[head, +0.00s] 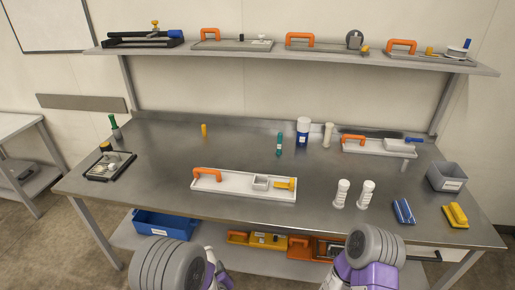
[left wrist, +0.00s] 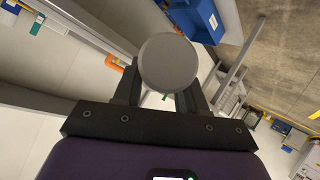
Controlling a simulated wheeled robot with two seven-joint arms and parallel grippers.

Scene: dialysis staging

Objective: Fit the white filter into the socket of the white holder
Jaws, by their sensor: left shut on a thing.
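My left gripper (left wrist: 160,88) shows in the left wrist view, its dark fingers shut on a round grey thing (left wrist: 168,60), seen end-on. I cannot tell whether this is the white filter. In the head view my grippers are out of frame. Two white cylinders (head: 341,193) (head: 366,194) with printed bands stand upright on the table, right of centre. A white tray (head: 232,188) with an orange handle lies at the table's middle front. I cannot tell which item is the holder.
A blue-and-white bottle (head: 303,132), a pale cylinder (head: 327,134) and another white tray (head: 370,148) stand at the back. A grey bin (head: 447,177) and blue and yellow blocks (head: 403,212) (head: 455,215) are at right. The left-middle of the table is mostly clear.

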